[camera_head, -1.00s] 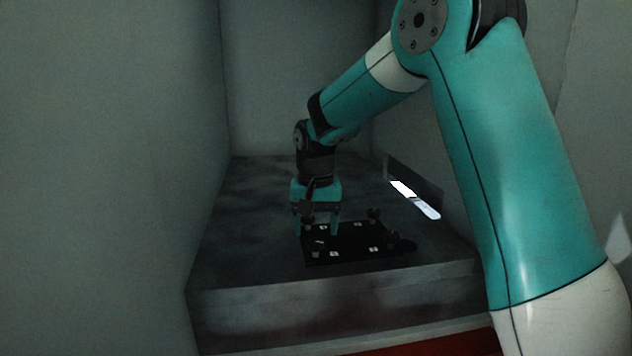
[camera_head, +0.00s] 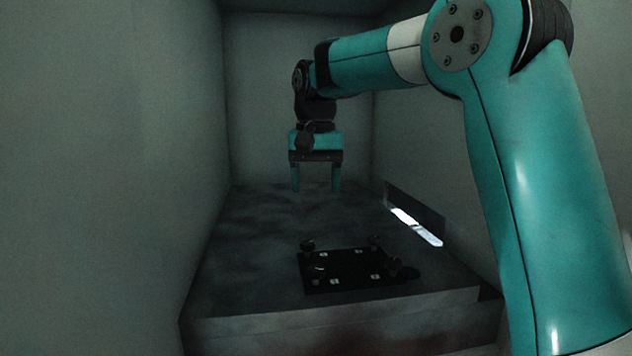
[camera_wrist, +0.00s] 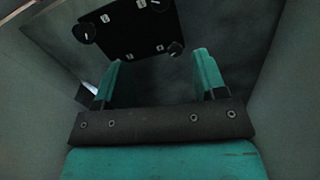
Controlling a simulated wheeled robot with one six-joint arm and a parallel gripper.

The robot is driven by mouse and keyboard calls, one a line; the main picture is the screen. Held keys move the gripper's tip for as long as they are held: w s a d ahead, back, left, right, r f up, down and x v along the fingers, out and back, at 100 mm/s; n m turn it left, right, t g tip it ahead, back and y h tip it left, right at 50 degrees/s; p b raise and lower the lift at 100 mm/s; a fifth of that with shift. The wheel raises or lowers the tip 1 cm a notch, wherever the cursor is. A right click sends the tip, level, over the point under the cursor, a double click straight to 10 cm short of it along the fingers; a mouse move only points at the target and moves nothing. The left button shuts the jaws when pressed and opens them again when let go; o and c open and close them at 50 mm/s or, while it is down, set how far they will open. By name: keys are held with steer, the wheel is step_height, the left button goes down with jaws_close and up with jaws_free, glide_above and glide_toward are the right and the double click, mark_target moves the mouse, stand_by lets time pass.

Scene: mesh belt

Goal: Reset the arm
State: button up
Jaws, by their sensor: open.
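My gripper (camera_head: 316,186) hangs with its fingers pointing down, open and empty, well above the grey bench surface. In the wrist view its two teal fingers (camera_wrist: 156,76) stand wide apart with nothing between them. A dark square plate (camera_head: 343,270) with small white marks and dark knobs near its corners lies flat on the bench. In the head view it is nearer the camera than the gripper and apart from it. The plate also shows at the top of the wrist view (camera_wrist: 127,32), beyond the fingertips.
The grey bench (camera_head: 236,275) fills the bottom of a narrow recess with walls on the left, right and back. A dark slot with a bright strip (camera_head: 416,226) sits low along the right wall.

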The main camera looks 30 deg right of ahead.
steer(key=s+a+f+n+y+b, duration=0.1)
steer(key=s+a+f+n, duration=0.3)
steer(key=s, duration=0.5)
steer(key=s+a+f+n+y, duration=0.1)
steer(key=s+a+f+n, duration=0.4)
steer(key=s+a, duration=0.3)
steer(key=s+a+f+n+y+b, duration=0.1)
steer(key=s+a+f+n, duration=0.3)
steer(key=s, duration=0.6)
steer(key=shift+a+f+y+b, duration=0.35)
steer(key=shift+a+f+y, duration=0.25)
steer(key=shift+a+f, duration=0.4)
